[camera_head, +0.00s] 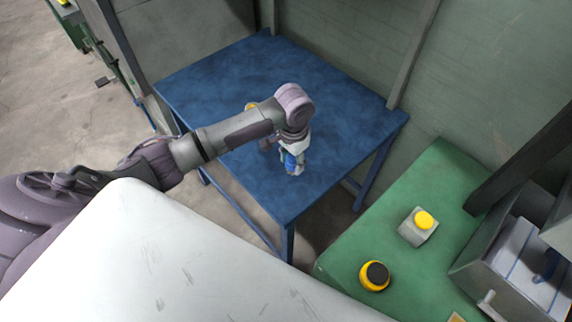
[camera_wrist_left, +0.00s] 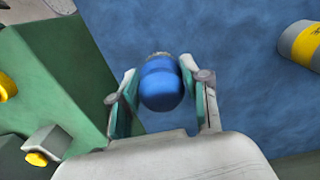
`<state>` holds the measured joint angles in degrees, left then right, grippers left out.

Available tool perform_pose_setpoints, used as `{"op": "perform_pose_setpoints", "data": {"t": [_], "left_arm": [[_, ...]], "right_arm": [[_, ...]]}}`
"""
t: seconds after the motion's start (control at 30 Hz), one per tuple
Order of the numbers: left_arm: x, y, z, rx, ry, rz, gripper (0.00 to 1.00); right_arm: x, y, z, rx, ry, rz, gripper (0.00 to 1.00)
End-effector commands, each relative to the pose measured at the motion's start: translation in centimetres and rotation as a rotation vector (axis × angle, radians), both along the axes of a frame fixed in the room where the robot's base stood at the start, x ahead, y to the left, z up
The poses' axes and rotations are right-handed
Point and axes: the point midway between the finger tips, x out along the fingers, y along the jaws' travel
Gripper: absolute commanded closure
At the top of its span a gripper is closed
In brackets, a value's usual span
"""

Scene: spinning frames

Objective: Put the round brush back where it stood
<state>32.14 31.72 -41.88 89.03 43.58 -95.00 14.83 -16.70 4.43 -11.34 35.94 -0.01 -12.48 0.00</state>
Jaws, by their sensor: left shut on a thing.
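My left gripper (camera_head: 293,168) is over the blue table (camera_head: 345,125), near its front right part. Its fingers (camera_wrist_left: 162,90) are shut on the sides of a blue, rounded thing, which I take to be the round brush (camera_wrist_left: 160,86). A small greyish part shows at its far end in the left wrist view. In the head view the brush (camera_head: 290,161) is partly covered by the gripper. I cannot tell whether it touches the tabletop. My right gripper is not in view.
A grey cylinder with a yellow label (camera_wrist_left: 302,44) lies on the table. Beside the table, a green bench (camera_head: 440,165) carries a yellow button box (camera_head: 418,227), a black-and-yellow knob (camera_head: 374,276) and a grey bin (camera_head: 512,262). Most of the tabletop is clear.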

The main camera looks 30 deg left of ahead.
Motion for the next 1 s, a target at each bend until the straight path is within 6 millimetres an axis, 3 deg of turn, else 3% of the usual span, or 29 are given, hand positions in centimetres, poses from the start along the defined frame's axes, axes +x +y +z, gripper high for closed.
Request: {"op": "perform_pose_setpoints", "data": {"t": [0.13, 0.27, 0.5, 0.93, 0.97, 1.0], "left_arm": [[0.1, 1.7, -1.0, -0.001, 0.001, 0.001, 0.86], [0.2, 2.0, -1.8, -0.003, 0.002, 0.000, 0.86], [0.1, 2.0, -5.0, -0.001, 0.003, 0.000, 0.86], [0.2, 2.0, -5.7, -0.001, -0.001, 0.000, 0.86], [0.2, 2.0, -5.6, -0.001, -0.001, 0.000, 0.49], [0.2, 2.0, -5.6, -0.001, -0.001, 0.000, 0.42]], "right_arm": [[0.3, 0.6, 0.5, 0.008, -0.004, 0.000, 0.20], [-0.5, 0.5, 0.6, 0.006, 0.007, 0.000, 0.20], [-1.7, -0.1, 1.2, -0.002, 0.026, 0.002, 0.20], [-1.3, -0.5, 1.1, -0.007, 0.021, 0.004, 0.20], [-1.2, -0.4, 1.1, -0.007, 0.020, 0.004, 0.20], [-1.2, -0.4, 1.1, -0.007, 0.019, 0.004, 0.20]]}}
